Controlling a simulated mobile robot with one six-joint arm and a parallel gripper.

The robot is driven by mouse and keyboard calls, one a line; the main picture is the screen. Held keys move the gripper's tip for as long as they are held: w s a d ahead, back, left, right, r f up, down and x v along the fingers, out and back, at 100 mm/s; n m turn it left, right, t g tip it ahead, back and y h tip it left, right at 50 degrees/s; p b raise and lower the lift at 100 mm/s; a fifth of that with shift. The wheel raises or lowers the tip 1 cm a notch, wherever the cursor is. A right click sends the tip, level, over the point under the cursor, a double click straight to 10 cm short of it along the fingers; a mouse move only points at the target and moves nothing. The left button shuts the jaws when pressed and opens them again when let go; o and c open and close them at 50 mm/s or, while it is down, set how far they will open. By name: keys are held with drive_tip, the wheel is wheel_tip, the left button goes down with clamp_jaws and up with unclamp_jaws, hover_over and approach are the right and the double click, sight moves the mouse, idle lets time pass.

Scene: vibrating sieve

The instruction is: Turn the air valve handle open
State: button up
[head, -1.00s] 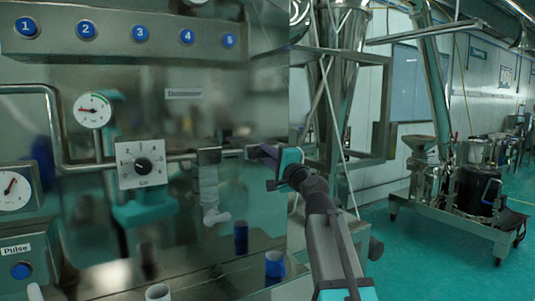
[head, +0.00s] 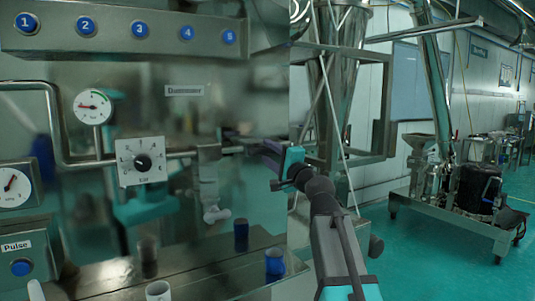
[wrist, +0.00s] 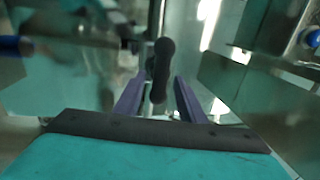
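The air valve handle, a dark elongated lever (wrist: 160,70), stands nearly upright in the wrist view. It shows in the gap between the two purple fingers of my gripper (wrist: 159,82). The fingers are apart, with one on each side of the handle's lower part as seen there. I cannot tell whether either finger touches it. In the head view my gripper (head: 268,152) is at the right end of the horizontal metal pipe (head: 180,155). The handle is too small or hidden to make out there.
Left of my gripper are a pressure gauge (head: 93,106), a dial plate (head: 141,162) and a white fitting (head: 216,215). A row of numbered blue buttons (head: 140,30) runs above. A metal frame (head: 380,95) stands close on the right. Green floor (head: 400,265) is open at lower right.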

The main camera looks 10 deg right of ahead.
drive_tip(key=b+v, duration=0.2)
drive_tip(key=v, duration=1)
drive_tip(key=shift+f, duration=0.15)
idle(0.3)
